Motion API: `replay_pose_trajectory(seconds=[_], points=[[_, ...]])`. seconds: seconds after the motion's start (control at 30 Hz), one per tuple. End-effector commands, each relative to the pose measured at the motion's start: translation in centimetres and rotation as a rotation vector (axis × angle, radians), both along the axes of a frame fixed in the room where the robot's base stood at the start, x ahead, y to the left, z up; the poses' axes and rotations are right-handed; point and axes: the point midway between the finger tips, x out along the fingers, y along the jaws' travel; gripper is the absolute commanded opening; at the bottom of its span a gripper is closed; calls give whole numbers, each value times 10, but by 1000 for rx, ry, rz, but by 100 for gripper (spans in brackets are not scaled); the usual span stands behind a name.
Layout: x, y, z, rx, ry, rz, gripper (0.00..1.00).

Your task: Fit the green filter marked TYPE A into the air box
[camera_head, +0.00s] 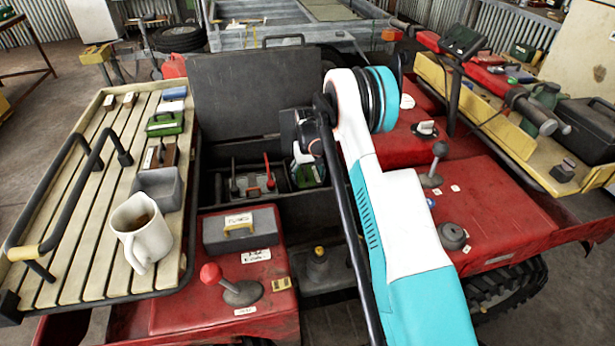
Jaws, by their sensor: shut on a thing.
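My gripper (306,142) is at the end of the white and turquoise arm, pointing down into the open dark bay in the middle. It is shut on a green filter (300,158) with a whitish part, just below the jaws; its marking cannot be read. The dark air box (278,182) appears to lie under the filter, inside the bay. The arm and gripper hide part of it, and I cannot tell whether the filter touches it. Another green block (165,124) with a handle and a pale label lies on the slatted rack; its label is too small to read.
A raised dark lid (230,95) stands behind the bay. A battery-like unit (252,186) with red posts is left of the filter. The slatted rack (85,215) holds a jug (140,230), a grey bin (160,187) and small blocks. A red-knobbed lever (225,284) rises in front.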

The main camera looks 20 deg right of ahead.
Motion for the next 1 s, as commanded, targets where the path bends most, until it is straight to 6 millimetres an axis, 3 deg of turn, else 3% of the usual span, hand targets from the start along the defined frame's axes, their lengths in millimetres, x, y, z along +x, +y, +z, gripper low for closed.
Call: replay_pose_trajectory(seconds=[0.87, 0.9, 0.97, 1.0], points=[[0, 0, -25, 0, 0, 0, 49], [0, 0, -23, 0, 0, 0, 83], [0, 0, -23, 0, 0, 0, 97], [0, 0, -23, 0, 0, 0, 97]])
